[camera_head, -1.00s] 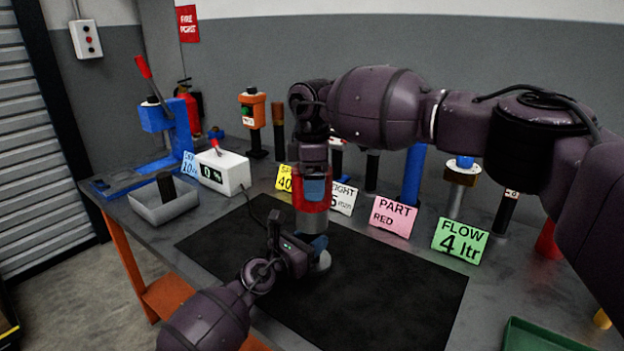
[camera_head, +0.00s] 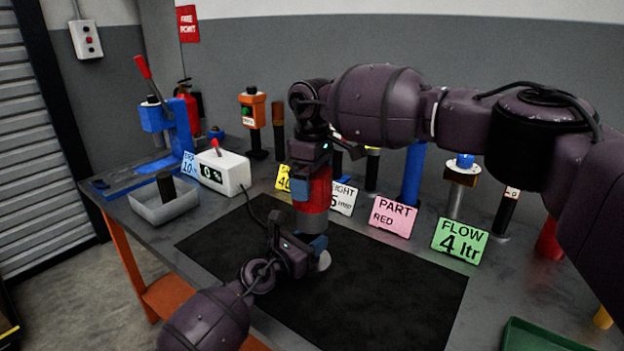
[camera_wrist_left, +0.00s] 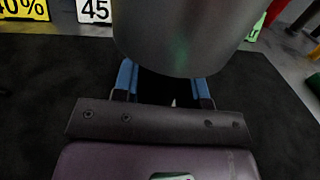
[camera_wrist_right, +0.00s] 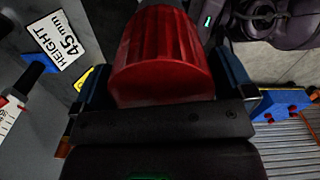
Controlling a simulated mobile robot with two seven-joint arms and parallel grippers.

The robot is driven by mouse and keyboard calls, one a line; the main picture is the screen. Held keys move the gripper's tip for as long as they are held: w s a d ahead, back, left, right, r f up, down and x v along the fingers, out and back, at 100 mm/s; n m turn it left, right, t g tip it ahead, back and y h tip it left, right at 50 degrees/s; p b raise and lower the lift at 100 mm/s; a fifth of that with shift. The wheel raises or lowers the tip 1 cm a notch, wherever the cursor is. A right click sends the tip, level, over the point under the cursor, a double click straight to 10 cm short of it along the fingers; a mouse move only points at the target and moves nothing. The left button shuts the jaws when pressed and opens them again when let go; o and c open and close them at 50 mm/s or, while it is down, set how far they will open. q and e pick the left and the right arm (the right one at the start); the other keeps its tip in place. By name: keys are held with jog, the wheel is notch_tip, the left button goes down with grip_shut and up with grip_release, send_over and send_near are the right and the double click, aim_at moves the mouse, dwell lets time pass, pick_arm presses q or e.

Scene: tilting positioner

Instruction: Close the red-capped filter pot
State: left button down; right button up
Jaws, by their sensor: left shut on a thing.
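The filter pot stands upright above the black mat in the head view, with a red cap (camera_head: 316,190) on top. In the left wrist view its grey body (camera_wrist_left: 190,35) fills the space between the blue fingers. My left gripper (camera_head: 316,248) is shut on the pot's body, low down. My right gripper (camera_head: 312,178) points down over the cap from above. In the right wrist view the ribbed red cap (camera_wrist_right: 160,60) lies between its blue fingers, with narrow dark gaps at the sides, so the fingers look open around it.
A black mat (camera_head: 400,285) covers the bench's middle and is clear right of the pot. Sign cards, including a pink one (camera_head: 393,216) and a green one (camera_head: 460,240), stand behind it. A grey bin (camera_head: 160,207) and white readout box (camera_head: 222,172) are at left.

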jog(key=shift+r, duration=2.2)
